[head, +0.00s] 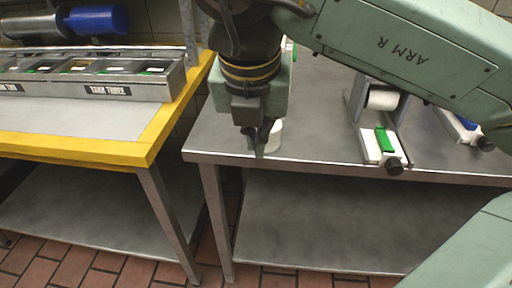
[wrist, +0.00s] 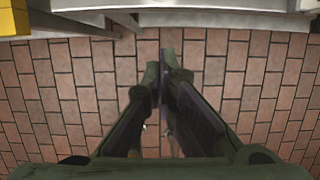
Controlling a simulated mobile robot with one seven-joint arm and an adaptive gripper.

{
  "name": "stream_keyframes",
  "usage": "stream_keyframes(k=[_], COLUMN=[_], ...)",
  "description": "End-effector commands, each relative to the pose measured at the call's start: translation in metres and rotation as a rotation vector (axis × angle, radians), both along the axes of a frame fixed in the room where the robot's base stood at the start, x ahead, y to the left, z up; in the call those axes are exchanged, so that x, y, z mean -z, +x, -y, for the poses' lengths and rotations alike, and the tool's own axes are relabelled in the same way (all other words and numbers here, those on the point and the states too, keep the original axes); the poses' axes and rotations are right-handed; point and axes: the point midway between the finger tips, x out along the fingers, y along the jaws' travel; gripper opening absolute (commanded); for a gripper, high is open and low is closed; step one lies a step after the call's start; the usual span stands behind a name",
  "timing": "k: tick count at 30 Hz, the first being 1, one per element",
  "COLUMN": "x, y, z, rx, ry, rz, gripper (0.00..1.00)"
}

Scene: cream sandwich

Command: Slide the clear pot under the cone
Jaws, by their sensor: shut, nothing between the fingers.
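My gripper (head: 259,152) points down at the front edge of the steel table, left of the middle in the head view. Its fingers are closed together and hold nothing. In the wrist view the closed fingers (wrist: 162,72) are over the brick floor, just short of the table edge at the top. A small pale pot (head: 275,136) stands on the table right behind the fingers and is partly hidden by them. I cannot tell if the fingers touch it. I cannot make out the cone; my arm and gripper cover the area above and behind the pot.
A white device with a green block (head: 385,140) and a black knob stands to the right on the steel table (head: 320,135). A similar blue one (head: 466,122) is farther right. A yellow-edged counter (head: 120,152) with a labelled tray rack (head: 130,88) stands left, across a gap.

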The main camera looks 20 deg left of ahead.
Motion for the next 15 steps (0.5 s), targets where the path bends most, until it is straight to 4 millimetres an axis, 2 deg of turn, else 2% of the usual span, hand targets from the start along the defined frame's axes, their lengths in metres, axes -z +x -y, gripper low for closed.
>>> stream_keyframes(k=[5,15], x=[0.025,0.094], y=[0.006,0.025], z=[-0.003,-0.009], rx=[-0.006,-0.010], ry=[0.002,0.004], rz=[-0.007,-0.008], gripper=[0.00,0.00])
